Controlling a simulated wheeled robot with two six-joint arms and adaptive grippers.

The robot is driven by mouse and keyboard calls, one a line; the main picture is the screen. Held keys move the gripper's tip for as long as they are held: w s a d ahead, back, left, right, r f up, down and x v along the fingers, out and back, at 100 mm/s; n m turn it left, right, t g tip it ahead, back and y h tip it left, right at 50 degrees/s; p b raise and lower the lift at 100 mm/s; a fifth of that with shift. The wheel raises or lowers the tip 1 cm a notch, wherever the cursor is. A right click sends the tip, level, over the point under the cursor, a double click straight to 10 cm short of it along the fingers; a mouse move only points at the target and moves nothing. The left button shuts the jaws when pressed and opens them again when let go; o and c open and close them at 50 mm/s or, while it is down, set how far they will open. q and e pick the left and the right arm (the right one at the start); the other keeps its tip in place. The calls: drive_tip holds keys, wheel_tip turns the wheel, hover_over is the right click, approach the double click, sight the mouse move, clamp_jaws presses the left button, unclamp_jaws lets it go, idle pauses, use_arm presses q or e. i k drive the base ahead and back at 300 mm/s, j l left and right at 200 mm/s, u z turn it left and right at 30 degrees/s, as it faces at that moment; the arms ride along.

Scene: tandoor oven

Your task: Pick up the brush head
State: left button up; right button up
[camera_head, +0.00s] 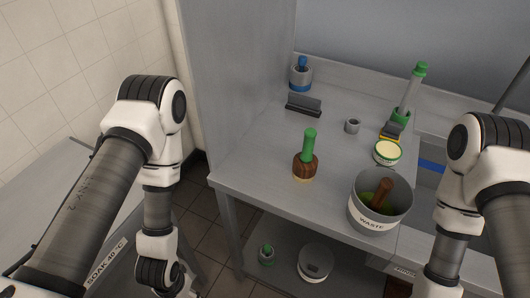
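A wooden block with an upright green handle stands on the grey worktop, near its front edge. The wooden part (305,167) is dark brown with a pale lower rim, and looks like a brush head; the green handle (310,143) rises from its top. A flat black piece (304,105) lies farther back; I cannot tell if it is also a brush part. My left arm comes down at the left, apart from the worktop, and my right arm comes down at the right. Both grippers are below the picture's lower edge.
A grey waste bin (366,217) holding a brown wooden piece (381,195) stands right of the block. The worktop left of the block is clear.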

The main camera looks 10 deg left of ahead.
sight(303, 173)
drive_tip(key=k+l+z, duration=0.2)
drive_tip(key=k+z, duration=0.3)
drive_tip(key=k+l+z, duration=0.3)
drive_tip(key=z, duration=0.15)
drive_tip(key=i+j, duration=0.3)
